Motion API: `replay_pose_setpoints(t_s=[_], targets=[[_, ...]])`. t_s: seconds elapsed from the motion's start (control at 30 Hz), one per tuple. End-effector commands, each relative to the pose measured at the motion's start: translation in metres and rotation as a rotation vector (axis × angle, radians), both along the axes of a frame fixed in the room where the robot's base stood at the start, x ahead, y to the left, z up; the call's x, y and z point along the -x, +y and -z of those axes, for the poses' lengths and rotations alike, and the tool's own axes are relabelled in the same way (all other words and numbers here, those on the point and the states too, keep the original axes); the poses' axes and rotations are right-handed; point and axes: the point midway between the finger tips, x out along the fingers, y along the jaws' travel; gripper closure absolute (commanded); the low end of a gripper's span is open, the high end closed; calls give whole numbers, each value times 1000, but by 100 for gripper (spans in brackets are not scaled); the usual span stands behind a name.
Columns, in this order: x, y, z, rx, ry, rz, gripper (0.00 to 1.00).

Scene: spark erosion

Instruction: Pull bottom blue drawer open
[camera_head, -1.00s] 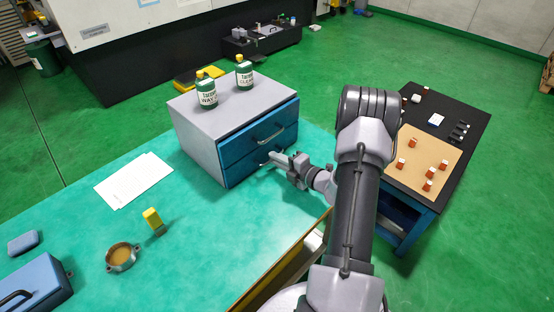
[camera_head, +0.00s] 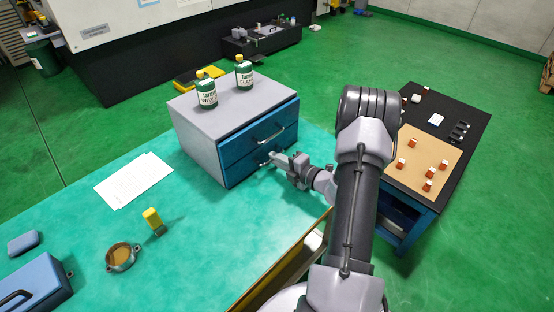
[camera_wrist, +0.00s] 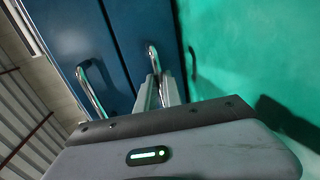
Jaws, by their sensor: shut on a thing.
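The grey cabinet (camera_head: 205,128) stands on the green table and has two blue drawers. The bottom blue drawer (camera_head: 236,172) looks closed, flush below the top blue drawer (camera_head: 250,138). My gripper (camera_head: 274,159) is at the bottom drawer's front, its fingers on the bottom handle (camera_head: 264,163). In the wrist view the fingers (camera_wrist: 160,88) are shut at the bottom handle (camera_wrist: 153,58), partly hiding it. The top handle (camera_wrist: 90,88) is beside them, untouched.
Two green bottles (camera_head: 206,93) stand on the cabinet. White papers (camera_head: 134,180), a yellow object (camera_head: 153,219) and a round brass part (camera_head: 122,257) lie on the table. A side table (camera_head: 458,110) is at the right. The tabletop before the drawers is clear.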

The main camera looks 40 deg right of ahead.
Motion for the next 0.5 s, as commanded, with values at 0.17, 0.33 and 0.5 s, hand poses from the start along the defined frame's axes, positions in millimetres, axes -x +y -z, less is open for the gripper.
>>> replay_pose_setpoints(t_s=[0.17,0.33,0.5], targets=[[0,0,0,0,0,0,100],[8,-1,-1,0,0,1,100],[39,-4,-2,-3,1,5,100]])
